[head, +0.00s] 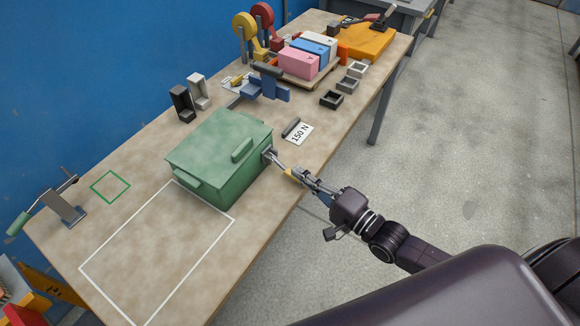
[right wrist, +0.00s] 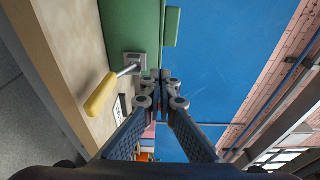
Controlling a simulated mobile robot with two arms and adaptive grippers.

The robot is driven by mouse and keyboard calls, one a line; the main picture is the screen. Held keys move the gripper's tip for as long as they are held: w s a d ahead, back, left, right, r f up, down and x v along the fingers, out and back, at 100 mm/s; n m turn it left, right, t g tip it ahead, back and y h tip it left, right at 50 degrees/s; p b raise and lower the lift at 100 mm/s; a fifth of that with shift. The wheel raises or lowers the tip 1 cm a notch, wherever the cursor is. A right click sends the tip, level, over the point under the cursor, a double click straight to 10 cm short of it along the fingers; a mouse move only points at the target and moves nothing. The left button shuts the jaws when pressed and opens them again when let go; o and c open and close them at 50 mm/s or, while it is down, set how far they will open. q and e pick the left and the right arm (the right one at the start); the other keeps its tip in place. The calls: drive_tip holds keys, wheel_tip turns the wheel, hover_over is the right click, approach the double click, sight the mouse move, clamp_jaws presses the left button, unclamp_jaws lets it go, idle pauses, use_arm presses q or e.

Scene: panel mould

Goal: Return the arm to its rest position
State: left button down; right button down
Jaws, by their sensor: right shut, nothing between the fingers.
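My right gripper (head: 308,178) is over the table's front edge, at the right side of a green box-shaped mould (head: 205,145). In the right wrist view its two fingers (right wrist: 160,80) are together with nothing between them. A yellow-handled lever (head: 289,173) sticks out from a small metal plate on the mould's side. The lever also shows in the right wrist view (right wrist: 101,94), beside the fingers and apart from them. The mould shows there as a green wall (right wrist: 135,25). My right arm (head: 390,245) reaches in from the lower right. My left gripper is not in view.
The wooden table (head: 140,205) has a white outlined rectangle and a green square (head: 110,187). A 150 N card (head: 298,133) lies near the mould. Pink, blue and white blocks (head: 311,55) stand behind. A green-handled clamp (head: 50,203) is at far left. Open floor (head: 470,150) lies to the right.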

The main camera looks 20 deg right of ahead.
drive_tip(key=s+a+f+n+g+h, duration=0.4)
drive_tip(key=s+a+f+n+g, duration=0.1)
drive_tip(key=s+f+n, duration=0.25)
drive_tip(key=s+d+n+g+h, duration=0.2)
drive_tip(key=s+d+n+g, duration=0.15)
drive_tip(key=s, duration=0.35)
drive_tip(key=s+d+n+g+h, duration=0.2)
drive_tip(key=s+d+n+g, duration=0.15)
drive_tip(key=s, duration=0.45)
drive_tip(key=s+f+g, duration=0.2)
drive_tip(key=s+f, duration=0.1)
drive_tip(key=f, duration=2.6)
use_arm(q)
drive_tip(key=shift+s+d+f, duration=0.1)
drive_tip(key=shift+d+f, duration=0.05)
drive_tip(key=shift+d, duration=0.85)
use_arm(e)
drive_tip(key=s+d+f+g, duration=0.1)
drive_tip(key=s+d+f, duration=0.1)
drive_tip(key=s+f, duration=1.2)
drive_tip(key=shift+s+d+f, duration=0.2)
drive_tip(key=shift+s+f, duration=0.05)
drive_tip(key=shift+s, duration=1)
